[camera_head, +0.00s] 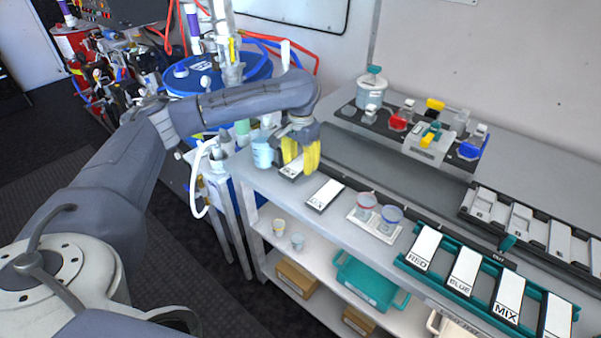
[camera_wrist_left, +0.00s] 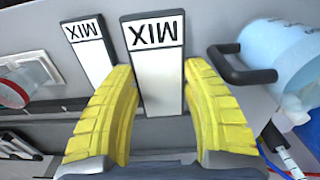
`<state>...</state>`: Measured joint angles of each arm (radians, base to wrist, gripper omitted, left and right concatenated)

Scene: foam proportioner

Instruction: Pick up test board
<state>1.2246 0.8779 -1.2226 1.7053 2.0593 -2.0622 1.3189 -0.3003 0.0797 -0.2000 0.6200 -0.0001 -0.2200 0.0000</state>
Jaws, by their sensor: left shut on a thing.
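My left gripper (camera_head: 301,157) reaches down over the near left end of the bench. Its yellow fingers are shut on a white test board (camera_wrist_left: 157,88) with a black edge, marked MIX. In the head view the fingers partly cover this board (camera_head: 290,171). I cannot tell whether it touches the bench or is slightly above it. A second MIX board (camera_head: 325,194) lies flat on the bench beside it, to the right; it also shows in the left wrist view (camera_wrist_left: 88,48). My right gripper is not in view.
A light blue jug (camera_head: 263,154) stands close left of the gripper. Two cups on a white plate (camera_head: 374,225) stand to the right. A teal rack (camera_head: 484,288) holds several boards, with RED, BLUE and MIX labels readable. Sample containers (camera_head: 371,92) stand at the back.

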